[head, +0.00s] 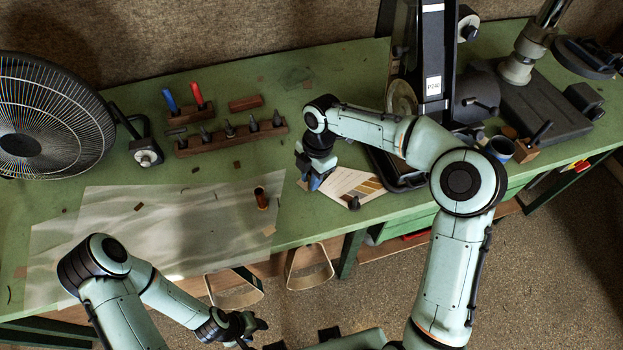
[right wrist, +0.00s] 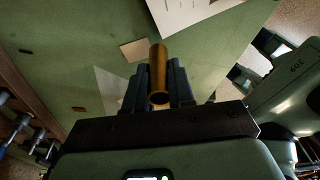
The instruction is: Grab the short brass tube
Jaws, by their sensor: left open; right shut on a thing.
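A short brass tube (right wrist: 158,72) is between the two dark fingers of my right gripper (right wrist: 160,88) in the right wrist view. The fingers are shut on it, one on each side, and its open end faces the camera. In the head view my right gripper (head: 313,181) is over the bench, beside a printed card, and the held tube is hard to make out there. Another copper-brown tube (head: 261,198) stands upright on the bench, left of my right gripper. My left gripper (head: 246,328) is open and empty, low in the picture in front of the bench edge.
A translucent sheet (head: 150,230) covers the front left of the green bench (head: 230,88). A wooden rack (head: 215,141) of several tools is behind it. A fan (head: 45,120) stands at left. The printed card (head: 365,185) is by my right gripper. A black machine (head: 432,60) is at back.

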